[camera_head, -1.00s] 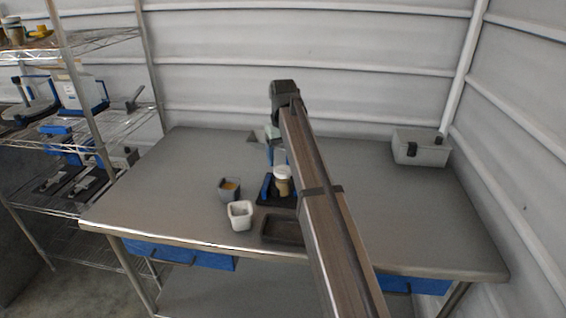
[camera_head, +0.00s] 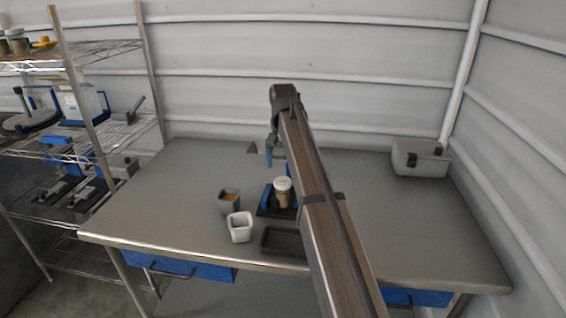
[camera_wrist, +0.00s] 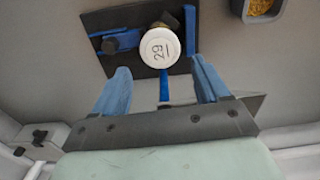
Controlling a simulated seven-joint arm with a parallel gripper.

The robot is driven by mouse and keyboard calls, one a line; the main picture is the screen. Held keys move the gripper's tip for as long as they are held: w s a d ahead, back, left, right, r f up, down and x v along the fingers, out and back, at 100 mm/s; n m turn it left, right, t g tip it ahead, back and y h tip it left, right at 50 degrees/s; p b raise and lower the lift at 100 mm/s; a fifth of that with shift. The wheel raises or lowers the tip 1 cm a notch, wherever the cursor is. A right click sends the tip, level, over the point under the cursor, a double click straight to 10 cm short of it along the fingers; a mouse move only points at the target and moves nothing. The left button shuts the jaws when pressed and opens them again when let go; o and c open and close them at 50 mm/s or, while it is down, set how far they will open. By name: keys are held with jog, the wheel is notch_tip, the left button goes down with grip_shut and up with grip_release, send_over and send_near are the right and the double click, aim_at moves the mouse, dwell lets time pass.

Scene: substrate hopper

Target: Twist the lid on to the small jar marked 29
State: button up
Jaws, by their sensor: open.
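The small jar (camera_head: 283,198) has tan contents and stands upright in a black and blue holder (camera_head: 264,211) on the table. A white lid (camera_head: 283,184) sits on top of the jar; I cannot tell whether it is tight. In the wrist view the lid (camera_wrist: 160,46) is marked 29, between the blue clamp parts of the holder (camera_wrist: 118,62). My gripper (camera_wrist: 164,84) is open and empty, with its blue fingers apart and short of the lid. In the head view my gripper (camera_head: 276,155) is behind the jar, partly hidden by my arm.
A grey cup with yellow-brown contents (camera_head: 229,207) and a white square cup (camera_head: 240,227) stand left of the holder. A dark tray (camera_head: 284,241) lies in front. The left side of the table (camera_head: 165,190) is clear.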

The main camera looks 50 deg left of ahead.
aim_at(283, 181)
jog(key=shift+f, duration=4.05)
jog(key=n, duration=0.5)
jog(key=shift+n, duration=0.4)
jog(key=n, duration=1.1)
jog(key=shift+n, duration=0.4)
jog(key=n, duration=0.5)
jog(key=shift+n, duration=0.3)
jog(key=shift+c, duration=0.2)
jog(key=c, duration=0.6)
jog(key=shift+o, duration=0.2)
